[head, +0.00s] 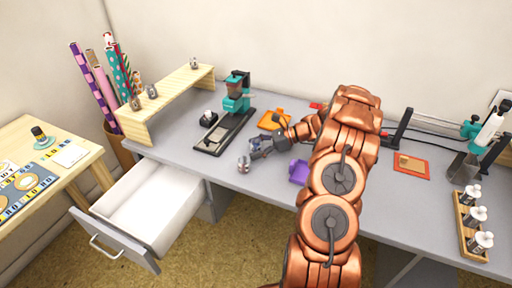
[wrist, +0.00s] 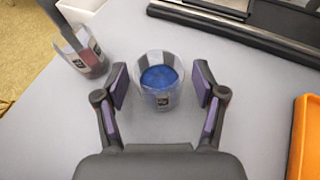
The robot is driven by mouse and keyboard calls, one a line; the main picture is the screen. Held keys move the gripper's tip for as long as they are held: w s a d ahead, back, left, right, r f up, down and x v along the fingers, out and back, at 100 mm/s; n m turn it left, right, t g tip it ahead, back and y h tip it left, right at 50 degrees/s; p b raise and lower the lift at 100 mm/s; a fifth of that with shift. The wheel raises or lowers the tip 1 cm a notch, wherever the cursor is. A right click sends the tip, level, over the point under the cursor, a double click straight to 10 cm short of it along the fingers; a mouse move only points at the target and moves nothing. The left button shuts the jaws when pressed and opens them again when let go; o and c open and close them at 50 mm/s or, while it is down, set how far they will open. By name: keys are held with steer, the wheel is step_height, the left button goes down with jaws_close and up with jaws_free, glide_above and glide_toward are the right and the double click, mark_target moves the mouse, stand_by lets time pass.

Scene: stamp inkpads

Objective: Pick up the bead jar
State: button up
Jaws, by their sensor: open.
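In the wrist view a clear jar with blue contents (wrist: 158,78) stands upright on the grey desk, between the two finger pads of my open gripper (wrist: 161,86). A gap shows on each side of it. A second clear jar with dark red contents (wrist: 92,64) stands to the upper left, near the desk's edge. In the head view my gripper (head: 262,147) is low over the desk by the front edge, and a small clear jar (head: 243,164) shows just left of it. My gripper hides much of the blue jar there.
A teal press (head: 236,96) with a dark base stands behind my gripper. An orange inkpad (head: 274,120) and a purple inkpad (head: 298,171) lie nearby. A wooden shelf (head: 172,95) holds several small jars. A white drawer (head: 150,205) is open below the desk's left end.

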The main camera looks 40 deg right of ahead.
mark_target(256, 142)
steer(key=c, duration=1.3)
steer(key=shift+o, duration=0.2)
steer(key=shift+r, duration=0.15)
steer(key=shift+r, duration=0.7)
steer(key=shift+r+b, duration=0.3)
steer(key=shift+r, duration=0.65)
steer(key=s+a, duration=0.1)
steer(key=s, duration=0.4)
steer(key=s+a+r+b, duration=0.1)
steer(key=s, duration=0.9)
steer(key=shift+s+a+r+b, duration=0.25)
steer(key=shift+s+a+b, duration=0.1)
steer(key=shift+s+a, duration=0.05)
